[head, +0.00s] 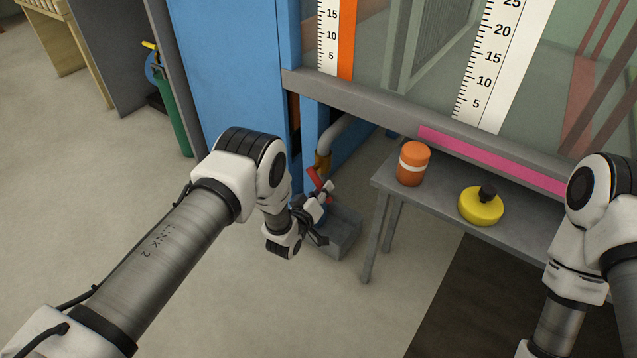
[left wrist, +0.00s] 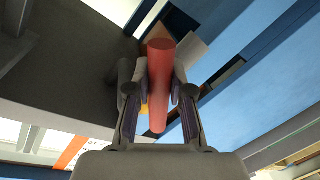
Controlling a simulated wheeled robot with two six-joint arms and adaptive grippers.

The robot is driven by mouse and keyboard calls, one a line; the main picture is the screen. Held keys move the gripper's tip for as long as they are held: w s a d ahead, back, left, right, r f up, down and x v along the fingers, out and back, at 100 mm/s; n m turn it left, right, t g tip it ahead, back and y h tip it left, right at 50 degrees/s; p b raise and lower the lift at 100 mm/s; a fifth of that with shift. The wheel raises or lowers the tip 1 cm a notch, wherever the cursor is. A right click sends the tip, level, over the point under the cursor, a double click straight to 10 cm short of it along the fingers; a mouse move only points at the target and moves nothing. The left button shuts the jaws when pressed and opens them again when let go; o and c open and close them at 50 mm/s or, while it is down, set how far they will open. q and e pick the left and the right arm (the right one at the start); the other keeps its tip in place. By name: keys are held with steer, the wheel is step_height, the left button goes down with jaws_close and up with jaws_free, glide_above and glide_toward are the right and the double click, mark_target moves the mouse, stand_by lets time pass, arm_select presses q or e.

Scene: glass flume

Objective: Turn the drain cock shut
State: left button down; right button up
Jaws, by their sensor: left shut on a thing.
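The drain cock's red lever (head: 316,178) shows in the head view at the end of a grey pipe (head: 345,138), below the flume's frame. A brass-coloured fitting (head: 322,163) sits where the pipe meets it. My left gripper (head: 324,192) is at the lever, small and partly hidden by my own wrist. In the left wrist view the red lever (left wrist: 160,60) lies lengthwise between both fingers of my left gripper (left wrist: 159,92), which is shut on it. The valve body is mostly hidden behind the lever and fingers. My right gripper is out of view.
A grey block (head: 343,235) is on the floor beside the left gripper. A grey bench (head: 440,195) to the right holds an orange jar (head: 413,165) and a yellow round container (head: 481,206). A blue upright (head: 225,70) stands behind.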

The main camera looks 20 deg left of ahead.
arm_select(q)
steer(key=shift+s+d+r+n+p, duration=0.1)
steer(key=shift+d+r+n+p, duration=0.15)
steer(key=shift+r+n+p, duration=0.25)
steer(key=shift+s+d+r+n+p, duration=0.1)
steer(key=shift+d+r+n+p, duration=0.2)
steer(key=shift+n+p, duration=0.35)
steer(key=shift+s+d+r+n+g+h+p, duration=0.1)
steer(key=shift+d+r+n+g+h+p, duration=0.15)
steer(key=shift+n+p, duration=0.3)
steer(key=shift+s+d+r+n+g+h+p, duration=0.15)
steer(key=shift+r+n+h+p, duration=0.2)
steer(key=shift+n, duration=0.35)
steer(key=shift+d+r+n+p, duration=0.1)
steer(key=shift+r+n+p, duration=0.7)
steer(key=shift+n, duration=0.4)
steer(key=shift+r+n+g+h+p, duration=0.25)
steer(key=shift+n+h+p, duration=0.2)
steer(key=shift+n, duration=0.25)
steer(key=c, duration=1)
jaws_free()
